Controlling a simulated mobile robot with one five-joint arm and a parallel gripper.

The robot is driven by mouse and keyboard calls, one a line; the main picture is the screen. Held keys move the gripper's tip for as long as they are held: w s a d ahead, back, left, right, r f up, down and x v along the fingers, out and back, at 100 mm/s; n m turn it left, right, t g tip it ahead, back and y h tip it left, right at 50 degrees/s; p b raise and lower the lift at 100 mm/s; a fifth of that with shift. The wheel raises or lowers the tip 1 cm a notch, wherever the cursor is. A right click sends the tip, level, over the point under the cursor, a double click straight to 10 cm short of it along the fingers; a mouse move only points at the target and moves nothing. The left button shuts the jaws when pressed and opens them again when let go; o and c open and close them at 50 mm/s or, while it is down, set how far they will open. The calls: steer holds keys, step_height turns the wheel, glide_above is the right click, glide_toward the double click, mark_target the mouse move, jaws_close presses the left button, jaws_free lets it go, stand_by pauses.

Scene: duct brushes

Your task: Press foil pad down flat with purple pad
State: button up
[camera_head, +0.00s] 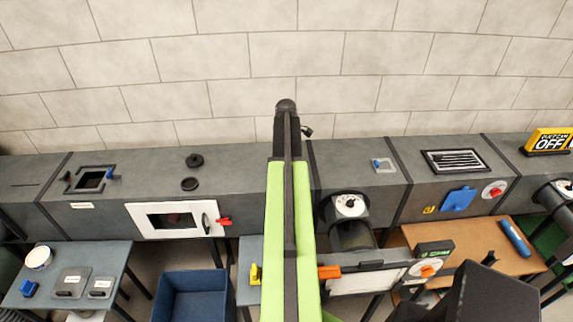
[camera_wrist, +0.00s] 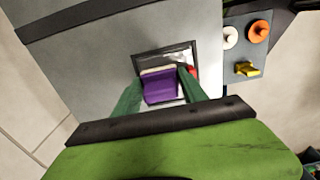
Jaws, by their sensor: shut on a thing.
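In the wrist view my gripper (camera_wrist: 162,86) has its green fingers shut on the purple pad (camera_wrist: 160,89), a purple block with a pale strip along its far edge. A shiny silvery patch, apparently the foil pad (camera_wrist: 180,54), shows inside a dark square frame (camera_wrist: 165,50) on the grey duct. The purple pad lies over the near part of that frame and hides much of the inside. I cannot tell whether it touches the foil. In the head view my arm hides the gripper, the purple pad and the foil pad.
A small red part (camera_wrist: 192,70) sits by the right finger. A grey panel with a white knob (camera_wrist: 230,38), an orange knob (camera_wrist: 260,31) and a yellow lever (camera_wrist: 246,70) stands to the right. In the head view a block wall (camera_head: 200,70) rises behind the duct (camera_head: 240,165).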

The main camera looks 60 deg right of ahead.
steer(key=shift+r+p, duration=3.2)
steer(key=shift+r, duration=0.25)
steer(key=shift+f, duration=0.1)
steer(key=shift+f, duration=0.15)
steer(key=f+b, duration=0.1)
steer(key=b, duration=0.1)
steer(key=f+b, duration=0.1)
steer(key=f, duration=0.1)
steer(key=f+b, duration=0.2)
steer(key=shift+w+a+b, duration=0.3)
steer(key=shift+w, duration=0.05)
steer(key=shift+w+a+f+b, duration=0.1)
steer(key=shift+w+f+b, duration=0.05)
steer(key=shift+f+b, duration=0.2)
steer(key=shift+f+b, duration=0.5)
steer(key=shift+r, duration=0.1)
